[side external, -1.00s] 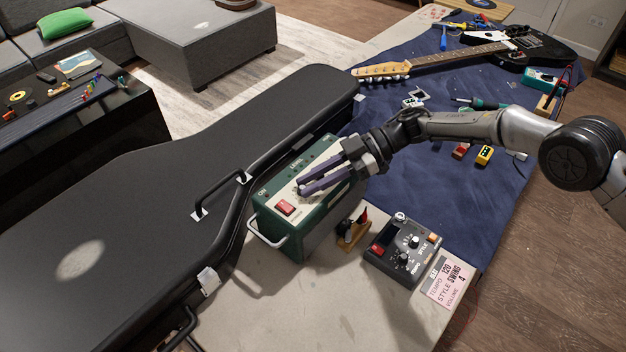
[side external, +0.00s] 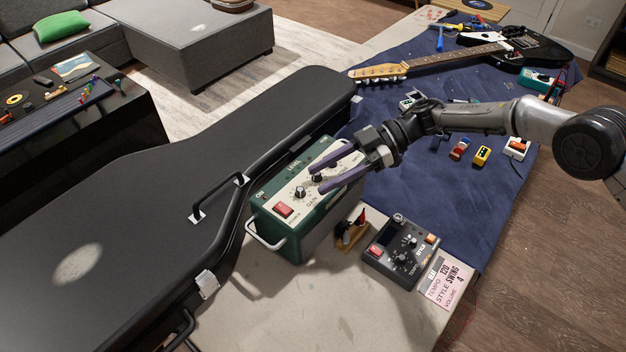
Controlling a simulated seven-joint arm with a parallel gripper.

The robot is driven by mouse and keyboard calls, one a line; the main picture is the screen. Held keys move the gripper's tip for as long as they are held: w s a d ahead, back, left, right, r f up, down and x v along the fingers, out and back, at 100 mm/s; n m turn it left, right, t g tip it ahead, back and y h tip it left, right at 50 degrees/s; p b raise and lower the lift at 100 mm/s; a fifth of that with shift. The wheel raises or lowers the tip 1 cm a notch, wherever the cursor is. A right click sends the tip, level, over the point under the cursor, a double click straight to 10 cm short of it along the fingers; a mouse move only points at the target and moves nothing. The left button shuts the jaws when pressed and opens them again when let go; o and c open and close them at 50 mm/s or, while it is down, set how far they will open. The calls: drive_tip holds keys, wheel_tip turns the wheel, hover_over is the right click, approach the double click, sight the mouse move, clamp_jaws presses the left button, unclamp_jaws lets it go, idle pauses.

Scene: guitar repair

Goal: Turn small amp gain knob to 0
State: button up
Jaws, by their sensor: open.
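The small amp (side external: 318,222) is a green box with a cream top panel, standing beside the guitar case. A red power switch (side external: 283,210) sits at the near end of its panel. The gain knob (side external: 300,192), a round knob with a light top, shows beside the "GAIN" lettering; its exact setting is too small to read. A second knob (side external: 317,178) is farther along the panel. My gripper (side external: 316,178) is open above the panel, its two purple fingers spread on either side of the second knob in this view. Whether they touch it, I cannot tell.
A large black guitar case (side external: 130,215) lies left of the amp, its handle near the amp. A black pedal (side external: 402,250), a small wooden holder (side external: 351,232) and a pink card (side external: 447,283) lie to the right. An electric guitar (side external: 470,55) rests on the blue cloth behind.

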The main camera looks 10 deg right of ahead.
drive_tip(key=v, duration=1)
drive_tip(key=shift+d, duration=0.1)
drive_tip(key=m+t+h, duration=0.4)
drive_tip(key=m+t, duration=0.8)
drive_tip(key=t, duration=0.1)
approach(302, 190)
drive_tip(key=x, duration=0.8)
